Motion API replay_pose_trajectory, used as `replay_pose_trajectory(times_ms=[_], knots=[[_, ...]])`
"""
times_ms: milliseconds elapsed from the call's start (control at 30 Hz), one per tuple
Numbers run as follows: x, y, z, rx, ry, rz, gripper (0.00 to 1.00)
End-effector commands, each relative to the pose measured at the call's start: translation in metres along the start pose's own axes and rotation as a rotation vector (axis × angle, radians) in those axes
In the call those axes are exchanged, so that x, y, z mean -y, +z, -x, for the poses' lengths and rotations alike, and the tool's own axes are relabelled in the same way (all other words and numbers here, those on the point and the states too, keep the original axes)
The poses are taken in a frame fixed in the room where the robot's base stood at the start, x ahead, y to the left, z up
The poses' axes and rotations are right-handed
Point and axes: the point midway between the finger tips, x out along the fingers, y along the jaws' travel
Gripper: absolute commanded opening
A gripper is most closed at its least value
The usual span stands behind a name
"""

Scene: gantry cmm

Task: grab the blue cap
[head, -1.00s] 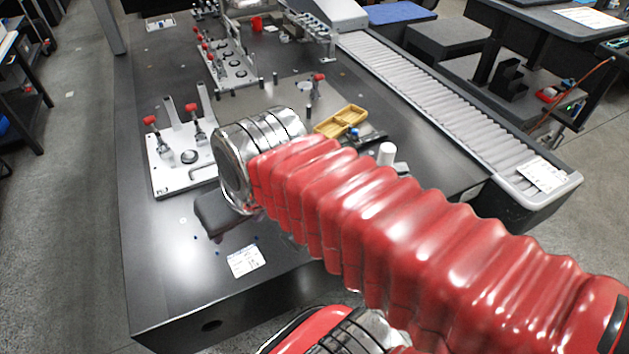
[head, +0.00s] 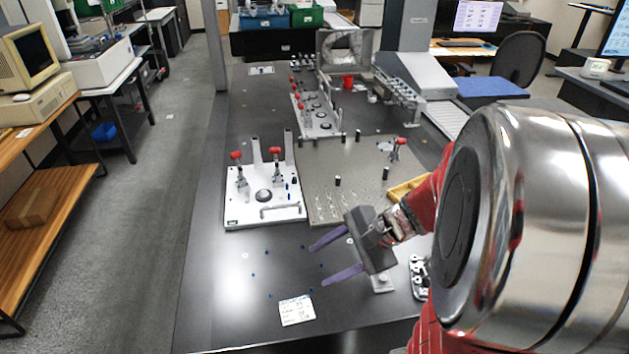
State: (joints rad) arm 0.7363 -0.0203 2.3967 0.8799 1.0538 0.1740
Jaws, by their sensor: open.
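My gripper (head: 318,265) is open, with two purple fingers pointing left over the dark table (head: 215,300). I cannot make out a blue cap for sure in this view. Several tiny blue dots (head: 267,252) are on the table left of and around the fingers, too small to tell what they are. My arm covers the right part of the table, including the area beside the yellow tray (head: 405,188).
A white fixture plate (head: 240,212) with red-tipped clamps stands behind the gripper, beside a grey perforated plate (head: 330,160). A labelled card (head: 297,310) lies in front. A metal part (head: 418,278) lies right of the gripper.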

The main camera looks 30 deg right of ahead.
Motion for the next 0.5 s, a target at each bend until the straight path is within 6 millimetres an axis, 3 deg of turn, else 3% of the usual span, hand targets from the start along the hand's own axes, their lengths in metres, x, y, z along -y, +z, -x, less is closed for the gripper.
replay_pose_trajectory(times_ms=[333,500], knots=[[0.003,-0.098,0.015,0.089,-0.293,-0.522,0.52],[-0.007,-0.154,0.030,0.126,-0.459,-0.766,0.52]])
